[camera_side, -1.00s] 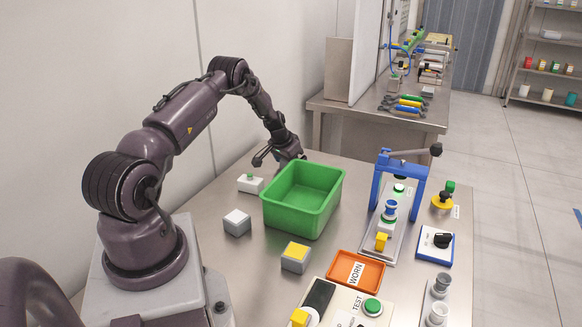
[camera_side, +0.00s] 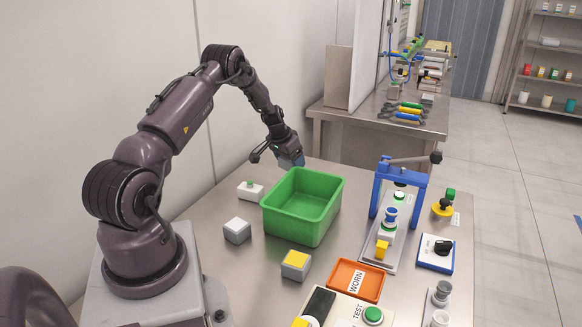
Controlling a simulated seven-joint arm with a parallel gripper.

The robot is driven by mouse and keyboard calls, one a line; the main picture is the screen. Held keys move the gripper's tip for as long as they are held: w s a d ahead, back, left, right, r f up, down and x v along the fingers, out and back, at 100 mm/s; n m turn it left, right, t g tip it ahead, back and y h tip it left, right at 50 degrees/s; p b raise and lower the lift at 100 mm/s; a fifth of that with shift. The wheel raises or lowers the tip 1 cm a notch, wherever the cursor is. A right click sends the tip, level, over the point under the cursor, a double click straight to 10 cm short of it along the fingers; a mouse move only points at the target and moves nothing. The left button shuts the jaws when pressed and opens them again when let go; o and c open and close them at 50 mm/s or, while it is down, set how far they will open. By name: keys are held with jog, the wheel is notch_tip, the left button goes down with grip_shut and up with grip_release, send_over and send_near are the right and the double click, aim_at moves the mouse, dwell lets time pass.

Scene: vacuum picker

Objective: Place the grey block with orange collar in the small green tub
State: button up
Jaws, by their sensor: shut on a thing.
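The green tub (camera_side: 301,222) stands on the steel table near the middle of the view, open at the top. My gripper (camera_side: 289,154) is just behind the tub's far rim. It is shut on a small blue-grey block (camera_side: 291,162), which hangs below the fingers at about rim height. No orange collar shows on the block from here; the fingers cover its upper part. I see no block inside the tub, but its near wall hides part of the floor.
A blue press frame (camera_side: 378,190) stands right. An orange WORN tray (camera_side: 371,285) lies in front.

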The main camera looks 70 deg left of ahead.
jog(key=s+d+r, duration=0.1)
jog(key=d+r, duration=0.1)
jog(key=r, duration=0.1)
jog(key=s+d+r, duration=0.1)
jog(key=r, duration=0.1)
jog(key=shift+s, duration=0.35)
jog(key=s+d+r, duration=0.4)
jog(key=s+d, duration=0.1)
jog(key=d, duration=0.1)
jog(key=w+d+r+m, duration=0.2)
jog(key=w+d, duration=0.1)
jog(key=d, duration=1)
jog(key=s+d+n, duration=0.3)
jog(key=s+d, duration=0.2)
jog(key=n+y, duration=0.1)
jog(key=n, duration=0.2)
send_over(307, 214)
jog(key=s+d, duration=0.1)
jog(key=s, duration=0.1)
jog(key=shift+g, duration=0.4)
jog(key=f, duration=1.1)
jog(key=shift+w+d, duration=0.1)
jog(key=shift+w, duration=0.1)
jog(key=shift+w+f, duration=0.15)
jog(key=shift+f, duration=0.8)
jog(key=shift+w+f, duration=0.1)
jog(key=shift+f, duration=0.8)
